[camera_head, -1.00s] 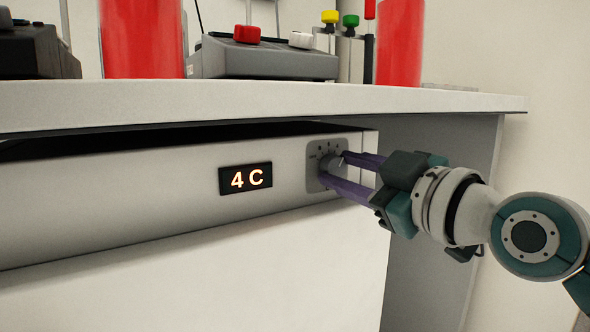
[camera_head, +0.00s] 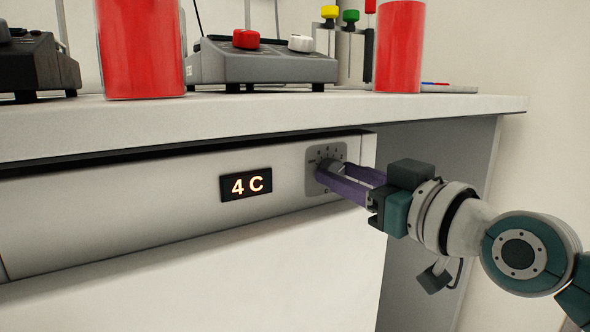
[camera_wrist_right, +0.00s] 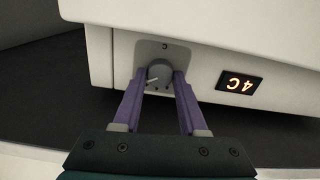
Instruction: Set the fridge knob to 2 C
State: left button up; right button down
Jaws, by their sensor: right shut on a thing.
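The fridge knob (camera_wrist_right: 159,73) is a round grey dial with a light pointer line, on a grey plate (camera_head: 341,152) with marks around it. My right gripper (camera_head: 325,172) has its purple fingers on the two sides of the knob, shut on it; the wrist view shows the fingers (camera_wrist_right: 161,78) gripping it from both sides. In the head view the fingers partly hide the knob. The lit display (camera_head: 246,185) to the left of the knob reads 4 C, and it shows upside down in the wrist view (camera_wrist_right: 239,84). My left gripper is not in view.
The fridge front (camera_head: 130,215) sits under a white countertop (camera_head: 300,111). On the counter stand red cylinders (camera_head: 140,50), grey devices with knobs (camera_head: 262,66) and yellow- and green-capped items. There is open space to the right of the fridge.

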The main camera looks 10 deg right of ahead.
dwell(0.5)
jog(key=shift+c, duration=2.2)
grip_release()
jog(key=shift+s+d, duration=0.15)
jog(key=shift+s, duration=0.15)
jog(key=p+v, duration=0.3)
jog(key=v, duration=0.6)
jog(key=shift+s, duration=0.15)
jog(key=shift+r+p, duration=0.1)
jog(key=shift+p, duration=0.2)
